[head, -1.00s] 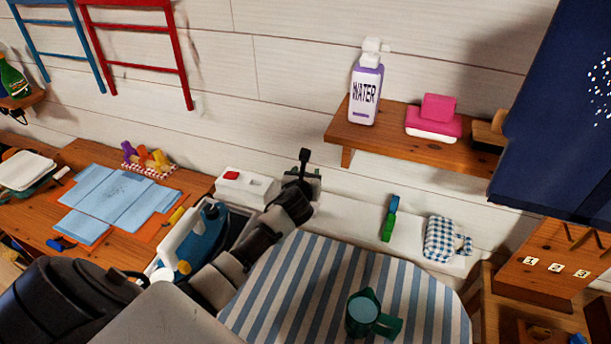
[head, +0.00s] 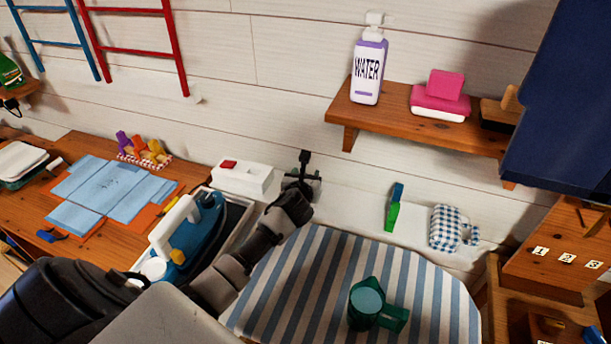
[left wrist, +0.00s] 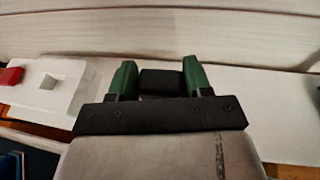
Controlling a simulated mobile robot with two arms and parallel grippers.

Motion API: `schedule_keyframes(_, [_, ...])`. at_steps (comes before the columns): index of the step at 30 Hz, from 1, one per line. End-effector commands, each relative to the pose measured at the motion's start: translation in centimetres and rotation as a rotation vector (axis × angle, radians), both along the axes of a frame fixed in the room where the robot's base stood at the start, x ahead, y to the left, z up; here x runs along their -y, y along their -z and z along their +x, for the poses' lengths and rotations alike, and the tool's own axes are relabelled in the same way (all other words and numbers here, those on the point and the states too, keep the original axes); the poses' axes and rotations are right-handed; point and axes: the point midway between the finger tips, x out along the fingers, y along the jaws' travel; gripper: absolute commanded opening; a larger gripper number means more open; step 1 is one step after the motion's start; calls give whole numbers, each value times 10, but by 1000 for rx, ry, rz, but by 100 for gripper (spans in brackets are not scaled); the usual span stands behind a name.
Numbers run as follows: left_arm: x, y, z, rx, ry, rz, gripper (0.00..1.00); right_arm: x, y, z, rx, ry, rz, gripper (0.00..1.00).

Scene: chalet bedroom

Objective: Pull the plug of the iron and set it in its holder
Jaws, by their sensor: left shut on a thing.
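The blue and white iron (head: 203,222) sits in a pale-rimmed tray at the left end of the striped ironing board (head: 300,275). My left gripper (head: 303,180) is over the white ledge behind the board. In the left wrist view its green fingers (left wrist: 156,82) are shut on a black block, which looks like the plug (left wrist: 160,84). The white socket box (head: 243,178), with a red switch, is left of the gripper, apart from it. Its square opening looks empty in the left wrist view (left wrist: 48,98). I cannot make out the cord or the holder. My right gripper is out of view.
A green mug (head: 366,304) stands on the board. A green and blue item (head: 393,208) and a checked cloth item (head: 446,228) are on the ledge. Above is a wooden shelf (head: 345,112) with a water bottle (head: 368,70). Blue cloths (head: 115,190) lie at left.

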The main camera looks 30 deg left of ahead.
Motion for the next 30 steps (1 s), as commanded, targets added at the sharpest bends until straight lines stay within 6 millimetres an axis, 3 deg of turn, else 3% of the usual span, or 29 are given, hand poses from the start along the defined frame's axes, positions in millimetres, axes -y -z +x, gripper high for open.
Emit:
schedule_keyframes(29, [0,6,0,-1,-1,1,25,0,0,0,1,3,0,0])
schedule_keyframes(30, [0,7,0,-1,-1,1,52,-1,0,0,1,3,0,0])
